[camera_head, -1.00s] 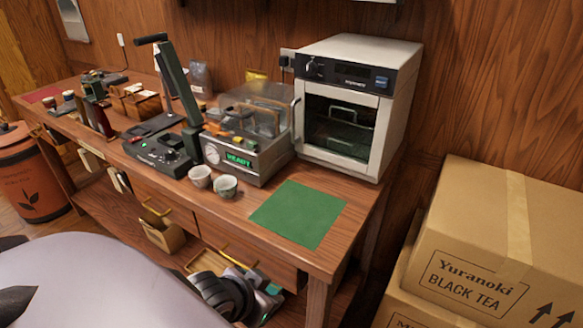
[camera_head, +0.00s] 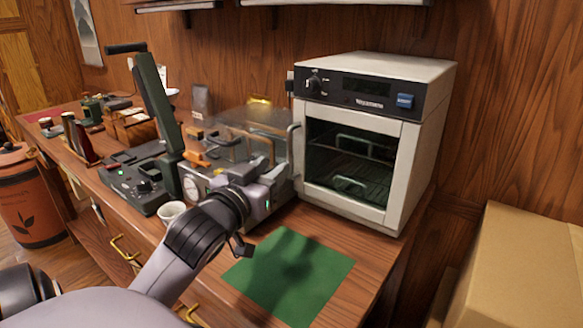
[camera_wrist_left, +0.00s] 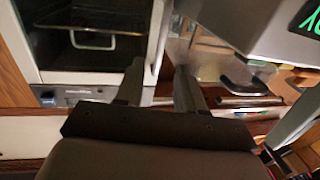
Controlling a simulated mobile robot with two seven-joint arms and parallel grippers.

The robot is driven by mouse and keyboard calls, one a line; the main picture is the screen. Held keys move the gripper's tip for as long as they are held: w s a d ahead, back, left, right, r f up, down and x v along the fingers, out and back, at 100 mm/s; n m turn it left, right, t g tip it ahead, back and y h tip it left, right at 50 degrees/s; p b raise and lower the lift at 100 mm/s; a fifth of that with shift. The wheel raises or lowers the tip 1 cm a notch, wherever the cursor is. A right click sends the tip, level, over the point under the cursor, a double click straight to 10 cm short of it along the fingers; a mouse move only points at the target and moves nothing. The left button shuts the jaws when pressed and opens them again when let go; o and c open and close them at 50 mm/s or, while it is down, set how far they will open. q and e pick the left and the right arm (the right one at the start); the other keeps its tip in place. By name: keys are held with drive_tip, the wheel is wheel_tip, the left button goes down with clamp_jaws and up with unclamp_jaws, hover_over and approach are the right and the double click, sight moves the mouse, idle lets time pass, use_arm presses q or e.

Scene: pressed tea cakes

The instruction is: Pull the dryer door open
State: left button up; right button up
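The dryer (camera_head: 425,150) is a white box with a dark control panel on top and a glass door (camera_head: 347,165), which is shut. Racks show dimly behind the glass. A pale upright door handle (camera_head: 294,140) is on the door's left edge. My left gripper (camera_head: 268,168) reaches up beside this edge, near the handle. In the left wrist view its two fingers (camera_wrist_left: 160,85) are apart and empty. The dryer front (camera_wrist_left: 95,55) appears upside down there, with the handle (camera_wrist_left: 156,38) beyond the gap between the fingers. Contact cannot be told. My right gripper is not in view.
A press with a tall lever (camera_head: 158,100) and a clear-lidded machine (camera_head: 250,118) stand left of the dryer. A white cup (camera_head: 171,211) is close to my left arm. A green mat (camera_head: 290,280) lies in front. Cardboard boxes (camera_head: 530,260) stand at right.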

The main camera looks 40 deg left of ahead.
sight(288, 154)
use_arm(q)
drive_tip(key=shift+p+x, duration=0.35)
drive_tip(key=shift+x, duration=3.2)
drive_tip(key=shift+f, duration=0.15)
clamp_jaws()
